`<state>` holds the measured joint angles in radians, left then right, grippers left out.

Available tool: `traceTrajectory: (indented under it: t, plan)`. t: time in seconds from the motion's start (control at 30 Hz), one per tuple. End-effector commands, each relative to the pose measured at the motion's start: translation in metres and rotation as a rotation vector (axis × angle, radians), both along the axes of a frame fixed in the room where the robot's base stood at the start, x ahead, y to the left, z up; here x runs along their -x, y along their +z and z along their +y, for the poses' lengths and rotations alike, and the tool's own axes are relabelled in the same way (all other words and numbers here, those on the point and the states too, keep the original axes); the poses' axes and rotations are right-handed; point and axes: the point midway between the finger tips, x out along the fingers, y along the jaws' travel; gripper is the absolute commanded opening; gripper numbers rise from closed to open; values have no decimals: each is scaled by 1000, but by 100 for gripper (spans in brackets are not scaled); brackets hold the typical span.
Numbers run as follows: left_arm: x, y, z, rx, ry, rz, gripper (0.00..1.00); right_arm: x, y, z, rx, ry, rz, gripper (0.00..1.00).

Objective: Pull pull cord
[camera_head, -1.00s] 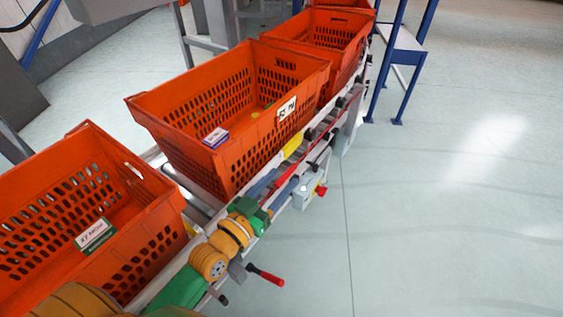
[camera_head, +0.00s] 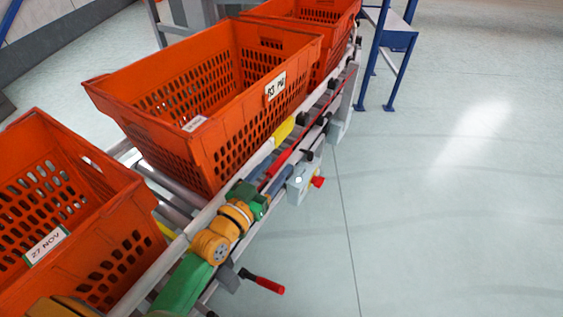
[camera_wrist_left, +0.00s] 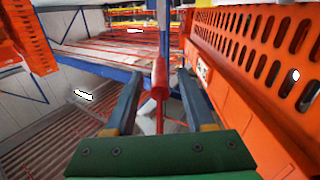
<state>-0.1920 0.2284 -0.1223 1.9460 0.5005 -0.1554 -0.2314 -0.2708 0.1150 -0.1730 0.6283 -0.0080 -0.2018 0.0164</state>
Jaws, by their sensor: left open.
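The pull cord is a thin red line (camera_head: 312,130) along the conveyor's right side, with a thicker red section (camera_head: 279,162) near my left gripper (camera_head: 274,171). In the left wrist view, the red section (camera_wrist_left: 160,80) stands between the two dark blue fingers of my left gripper (camera_wrist_left: 160,74), which are apart. There is a visible gap on either side of it. Whether the fingers reach around it in depth is hard to tell. My right gripper is not in view.
Orange totes (camera_head: 205,95) line the conveyor beside my left arm; a tote wall fills the right of the wrist view. A grey box (camera_head: 299,184) with a red button (camera_head: 318,182) hangs outside the rail. A red-handled lever (camera_head: 265,283) sticks out nearer. Floor at right is clear.

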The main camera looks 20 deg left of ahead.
Motion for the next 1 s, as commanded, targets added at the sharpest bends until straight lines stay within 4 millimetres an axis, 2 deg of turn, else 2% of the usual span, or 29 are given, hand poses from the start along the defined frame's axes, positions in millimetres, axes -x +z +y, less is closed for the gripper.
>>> traceTrajectory:
  t: [0.1, 0.2, 0.5, 0.57, 0.7, 0.73, 1.0]
  plan:
    - [-20, -1, -5, 2, 0, -1, 55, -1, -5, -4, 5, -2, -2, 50]
    - [-30, 0, -8, 0, -1, -1, 55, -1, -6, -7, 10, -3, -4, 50]
    - [-35, 0, -9, 0, -1, 1, 55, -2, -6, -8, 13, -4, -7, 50]
    - [-35, 0, -9, 0, -1, 1, 41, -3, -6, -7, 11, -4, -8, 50]
    - [-35, 0, -9, 0, -1, 1, 3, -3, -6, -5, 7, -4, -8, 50]
    - [-35, 0, -9, 0, -1, 1, 0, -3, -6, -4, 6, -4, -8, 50]
    - [-35, 0, -9, 0, -1, 1, 0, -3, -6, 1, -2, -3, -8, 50]
